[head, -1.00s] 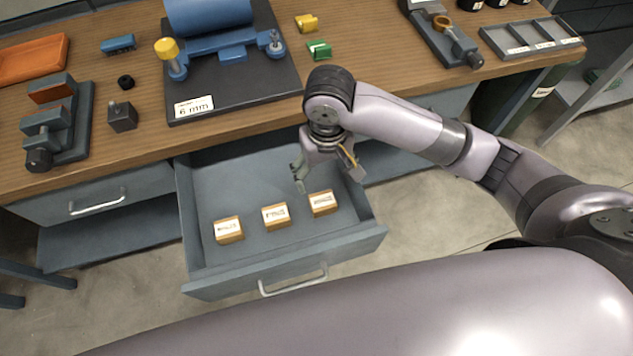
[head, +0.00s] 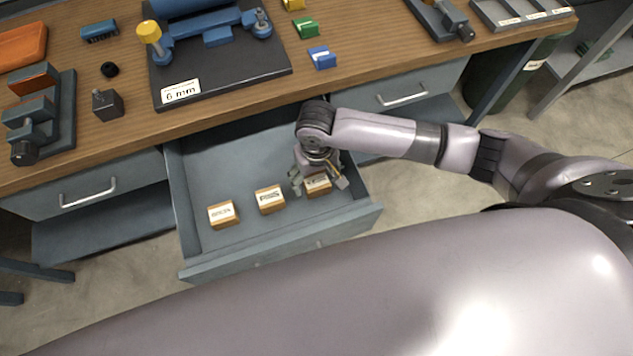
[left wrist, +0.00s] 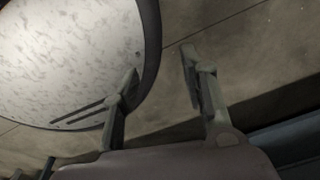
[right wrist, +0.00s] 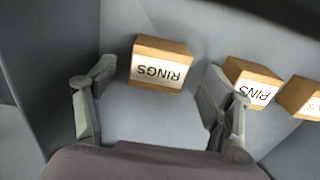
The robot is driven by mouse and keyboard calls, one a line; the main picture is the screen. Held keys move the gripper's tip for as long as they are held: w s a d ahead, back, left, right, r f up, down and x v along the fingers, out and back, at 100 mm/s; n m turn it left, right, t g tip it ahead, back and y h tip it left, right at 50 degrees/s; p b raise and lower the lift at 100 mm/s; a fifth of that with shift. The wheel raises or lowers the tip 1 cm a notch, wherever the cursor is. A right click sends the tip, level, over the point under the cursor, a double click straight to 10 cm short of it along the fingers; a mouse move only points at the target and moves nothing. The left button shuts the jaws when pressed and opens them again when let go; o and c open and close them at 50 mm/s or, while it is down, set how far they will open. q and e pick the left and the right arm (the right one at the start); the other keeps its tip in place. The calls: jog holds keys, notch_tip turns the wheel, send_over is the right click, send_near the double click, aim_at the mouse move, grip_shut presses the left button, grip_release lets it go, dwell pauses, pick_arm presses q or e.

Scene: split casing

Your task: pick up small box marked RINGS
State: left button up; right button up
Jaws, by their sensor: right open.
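The small box marked RINGS (right wrist: 160,65) lies in the open drawer, between the spread fingers of my right gripper (right wrist: 155,95) in the right wrist view. In the head view the RINGS box (head: 318,185) is the rightmost of three boxes, partly hidden by my right gripper (head: 318,184). The right gripper is open, with a gap on each side of the box. My left gripper (left wrist: 165,95) shows only in the left wrist view, fingers apart and nothing between them, above the floor.
A box marked PINS (right wrist: 252,85) sits close to the outer side of one right finger. A third box (head: 223,214) lies at the drawer's left. The drawer (head: 275,258) has raised walls. The workbench (head: 225,112) edge overhangs the drawer's back.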

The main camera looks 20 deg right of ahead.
aim_at(316, 181)
notch_tip(316, 181, down, 4)
jog(key=shift+w+r, duration=0.1)
jog(key=shift+r, duration=0.05)
jog(key=shift+c, duration=0.6)
jog(key=c, duration=1.3)
